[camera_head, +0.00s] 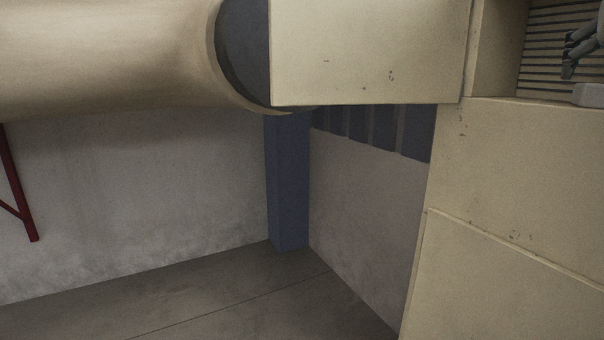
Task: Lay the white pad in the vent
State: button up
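The vent (545,52) is a recess with dark horizontal slats in the beige casing at the upper right, cut by the right picture edge. A pale, flat-sided piece (588,95) sits at the recess's lower edge, below the fingers. It may be the white pad, but too little shows to be sure. I cannot tell whether the gripper touches it.
A large beige duct (100,60) runs across the upper left into a beige box (365,50). Beige panels (500,200) fill the right side. A blue column (288,185) stands in the corner, and a red bar (20,190) is at the left. The grey floor (220,300) is clear.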

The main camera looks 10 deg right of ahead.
jog(key=s+a+f+n+y, duration=0.2)
jog(key=a+f+n+y, duration=0.25)
jog(key=a+f, duration=1)
jog(key=s+a+f+n+g+y, duration=0.4)
jog(key=s+a+f, duration=0.6)
jog(key=a+f, duration=0.3)
jog(key=shift+a+f, duration=0.4)
jog(key=shift+f, duration=0.5)
jog(key=shift+w, duration=0.1)
jog(key=shift+c, duration=0.6)
